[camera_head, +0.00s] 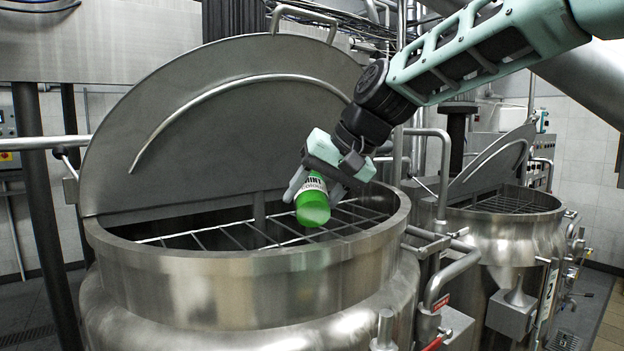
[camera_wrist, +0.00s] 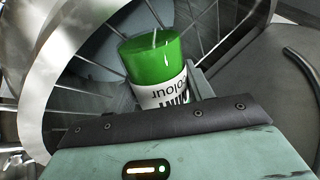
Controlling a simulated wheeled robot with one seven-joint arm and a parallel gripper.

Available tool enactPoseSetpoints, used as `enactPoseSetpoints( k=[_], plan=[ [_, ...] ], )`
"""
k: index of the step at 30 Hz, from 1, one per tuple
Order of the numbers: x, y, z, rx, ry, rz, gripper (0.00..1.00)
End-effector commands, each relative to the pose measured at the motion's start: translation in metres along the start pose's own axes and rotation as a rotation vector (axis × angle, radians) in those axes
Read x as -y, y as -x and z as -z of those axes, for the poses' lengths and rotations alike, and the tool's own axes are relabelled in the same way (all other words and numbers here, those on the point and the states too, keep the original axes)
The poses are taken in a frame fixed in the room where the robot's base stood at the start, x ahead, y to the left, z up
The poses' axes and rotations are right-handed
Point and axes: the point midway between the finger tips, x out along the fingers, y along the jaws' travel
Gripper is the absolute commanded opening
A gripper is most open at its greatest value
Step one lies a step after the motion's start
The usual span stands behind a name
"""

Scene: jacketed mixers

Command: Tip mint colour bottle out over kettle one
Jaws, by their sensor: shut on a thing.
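The mint colour bottle (camera_head: 312,205) is green with a white label reading "MINT colour". My gripper (camera_head: 318,182) is shut around its labelled part. The bottle is tipped, its green end pointing down over the open mouth of the near kettle (camera_head: 250,285), above the grate. In the wrist view the bottle (camera_wrist: 152,60) sticks out beyond my gripper, label text upside down. A thin pale line shows at its green end; I cannot tell whether it is liquid. The near kettle's number is not visible; the kettle behind it (camera_head: 505,235) carries a "2".
The near kettle's lid (camera_head: 225,120) stands raised behind the mouth. A bar grate (camera_head: 235,237) spans the opening. Pipes and a handle (camera_head: 455,275) stand at the kettle's right side. The second kettle's lid (camera_head: 495,160) is also raised.

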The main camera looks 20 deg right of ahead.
Motion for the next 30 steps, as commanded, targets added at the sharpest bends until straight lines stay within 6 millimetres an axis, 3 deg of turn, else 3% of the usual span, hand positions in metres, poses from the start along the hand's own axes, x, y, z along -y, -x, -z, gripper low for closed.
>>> enactPoseSetpoints(
  k=[30],
  plan=[
    [0.009, 0.017, 0.011, 0.410, -0.239, -0.002, 0.18]
  ],
)
